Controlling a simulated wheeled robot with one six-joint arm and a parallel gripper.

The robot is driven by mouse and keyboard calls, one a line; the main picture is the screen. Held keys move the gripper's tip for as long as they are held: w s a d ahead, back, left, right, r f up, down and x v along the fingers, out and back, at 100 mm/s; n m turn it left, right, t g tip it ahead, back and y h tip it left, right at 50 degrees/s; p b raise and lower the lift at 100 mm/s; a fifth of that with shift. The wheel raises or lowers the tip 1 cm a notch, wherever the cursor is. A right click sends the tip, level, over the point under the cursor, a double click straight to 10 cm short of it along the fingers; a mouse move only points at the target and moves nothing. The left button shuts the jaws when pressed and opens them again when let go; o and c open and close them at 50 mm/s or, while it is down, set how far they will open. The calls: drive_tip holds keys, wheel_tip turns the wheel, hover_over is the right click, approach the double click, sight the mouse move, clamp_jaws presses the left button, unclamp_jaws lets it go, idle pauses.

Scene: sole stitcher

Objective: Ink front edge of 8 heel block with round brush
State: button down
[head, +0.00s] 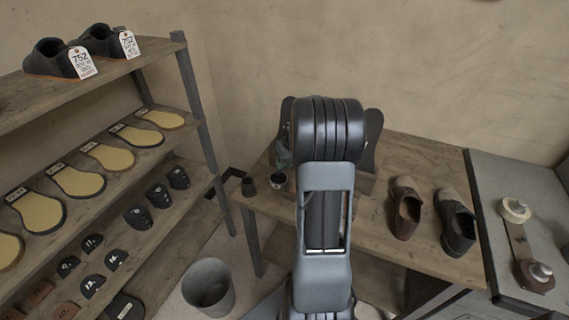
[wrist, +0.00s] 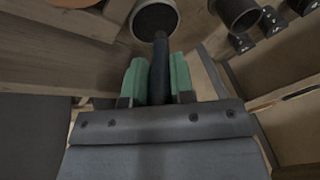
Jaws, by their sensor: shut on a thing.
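My gripper (wrist: 159,78) shows in the wrist view with its two green fingers shut on a dark upright handle, which I take to be the round brush (wrist: 159,66). The brush's far end meets the near rim of a dark round pot (wrist: 155,18); I cannot tell whether it is inside. In the head view my arm hides most of the gripper and the brush. The pot (head: 278,180) there stands on the bench beside a darker cup (head: 248,187). Dark numbered heel blocks (head: 138,217) lie on the left rack's lower shelf; I cannot make out an 8.
The wooden bench (head: 420,165) carries a brown shoe (head: 405,207) and a dark shoe (head: 455,222) at right. A grey machine table (head: 500,190) adjoins it. The rack (head: 195,100) holds yellow soles (head: 75,181) and tagged shoes. A bin (head: 208,290) stands on the floor.

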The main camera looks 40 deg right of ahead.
drive_tip(key=shift+r+p, duration=1.45)
drive_tip(key=shift+r, duration=1.35)
